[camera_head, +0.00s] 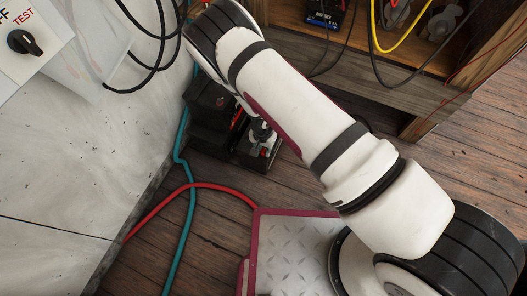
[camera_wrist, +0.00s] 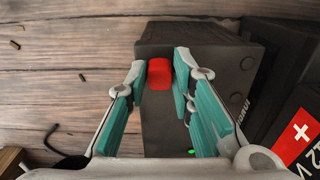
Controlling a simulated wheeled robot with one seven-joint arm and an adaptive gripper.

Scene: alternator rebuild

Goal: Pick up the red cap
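The red cap (camera_wrist: 159,74) is a small rounded block in the wrist view, over a dark grey box (camera_wrist: 165,125). My gripper (camera_wrist: 160,70) has its two teal-padded fingers on either side of the cap, with the fingertips very close to its sides. I cannot tell whether the pads touch the cap or leave a thin gap. In the head view my gripper (camera_head: 263,131) points down at dark boxes on the floor. A small red spot shows below it, but it is too small to identify surely.
A black battery (camera_wrist: 282,60) with a red label and white cross is beside the grey box at right. Wooden floor (camera_wrist: 60,90) is open on the left. In the head view, red (camera_head: 210,186) and teal (camera_head: 184,150) hoses cross the floor beside a pale cabinet (camera_head: 75,140).

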